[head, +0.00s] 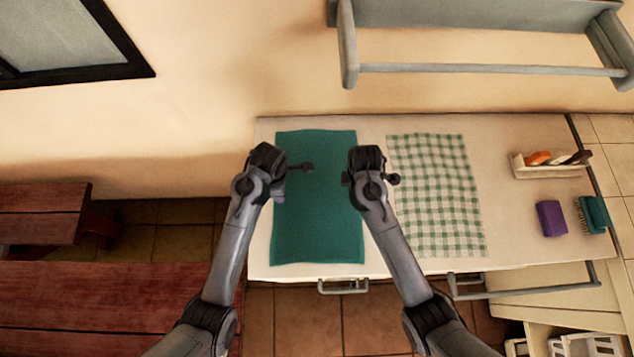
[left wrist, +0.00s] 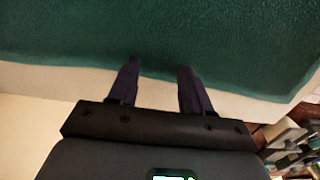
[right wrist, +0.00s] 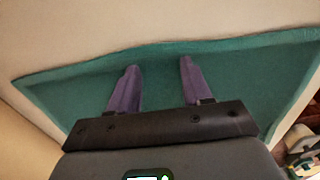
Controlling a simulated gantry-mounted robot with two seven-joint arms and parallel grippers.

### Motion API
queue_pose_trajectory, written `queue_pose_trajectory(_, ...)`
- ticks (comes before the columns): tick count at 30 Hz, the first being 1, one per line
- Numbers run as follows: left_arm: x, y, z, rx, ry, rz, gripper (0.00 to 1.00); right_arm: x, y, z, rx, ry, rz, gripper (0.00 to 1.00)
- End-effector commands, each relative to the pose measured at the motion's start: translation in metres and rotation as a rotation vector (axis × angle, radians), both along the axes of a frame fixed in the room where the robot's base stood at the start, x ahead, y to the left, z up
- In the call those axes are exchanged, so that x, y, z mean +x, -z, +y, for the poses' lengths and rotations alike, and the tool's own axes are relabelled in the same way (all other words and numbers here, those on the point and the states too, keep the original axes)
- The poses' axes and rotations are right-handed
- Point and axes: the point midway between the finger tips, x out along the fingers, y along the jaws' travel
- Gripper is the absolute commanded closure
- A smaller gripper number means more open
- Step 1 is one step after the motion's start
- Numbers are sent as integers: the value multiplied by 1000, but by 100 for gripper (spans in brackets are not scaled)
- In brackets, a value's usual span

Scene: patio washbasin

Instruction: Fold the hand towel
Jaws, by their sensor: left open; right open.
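The teal hand towel (head: 318,225) lies flat and spread out on the pale counter, its long sides running from back to front. My left gripper (head: 280,192) is open and empty at the towel's left edge. In the left wrist view its fingers (left wrist: 160,68) reach across bare counter to the towel's edge (left wrist: 160,35). My right gripper (head: 347,180) is open and empty near the towel's right edge. In the right wrist view its fingers (right wrist: 158,65) are over the towel (right wrist: 70,100), close to one edge. Contact with the cloth cannot be told.
A green-and-white checked cloth (head: 440,215) lies flat just right of the towel. Farther right are a wooden caddy (head: 550,170), a purple sponge (head: 551,218) and a teal brush (head: 594,214). A rail (head: 490,69) hangs on the wall. A red bench (head: 100,305) stands left.

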Motion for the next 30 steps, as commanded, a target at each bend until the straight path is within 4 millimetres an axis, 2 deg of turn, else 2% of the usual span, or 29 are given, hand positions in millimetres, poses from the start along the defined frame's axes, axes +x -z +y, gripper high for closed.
queue_pose_trajectory(9,0,3,0,0,0,0,52,0,3,0,0,0,0,52)
queue_pose_trajectory(27,-1,3,0,1,-1,2,98,-1,4,0,-1,0,2,98)
queue_pose_trajectory(30,-1,3,0,1,-1,2,100,-1,4,0,-1,0,2,100)
